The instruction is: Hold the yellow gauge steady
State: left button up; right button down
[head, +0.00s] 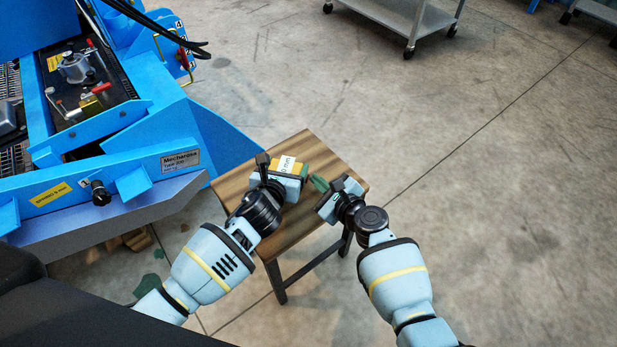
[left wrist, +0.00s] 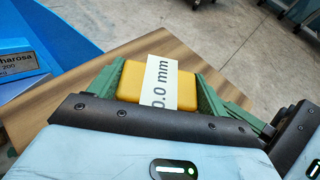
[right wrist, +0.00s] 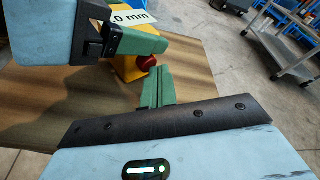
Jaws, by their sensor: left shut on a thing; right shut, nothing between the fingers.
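The yellow gauge (head: 289,166) is a small yellow block with a white label ending in "0 mm", over the wooden stool top. My left gripper (head: 290,170) is shut on it; in the left wrist view the green fingers press both sides of the gauge (left wrist: 130,84). In the right wrist view the gauge (right wrist: 127,68) shows behind the left gripper's green finger, with a red knob (right wrist: 146,62) on its side. My right gripper (head: 321,184) is shut and empty just right of the gauge, its fingers (right wrist: 157,88) together and apart from it. Whether the gauge touches the stool is unclear.
The wooden stool (head: 238,186) stands under both grippers. A blue machine (head: 120,165) with a sloping side plate is close on the left. A grey cart (head: 400,18) stands at the back. The concrete floor (head: 480,170) on the right is clear.

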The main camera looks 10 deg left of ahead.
jog(key=shift+d, duration=0.65)
jog(key=shift+d, duration=0.1)
jog(key=shift+d, duration=2.45)
pick_arm(q)
jog(key=o, duration=1.7)
pick_arm(e)
jog(key=shift+w, duration=0.1)
pick_arm(q)
jog(key=shift+s, duration=0.15)
jog(key=v, duration=1.1)
jog(key=shift+s+d+r, duration=0.1)
jog(key=shift+s+r, duration=0.1)
jog(key=shift+s, duration=0.15)
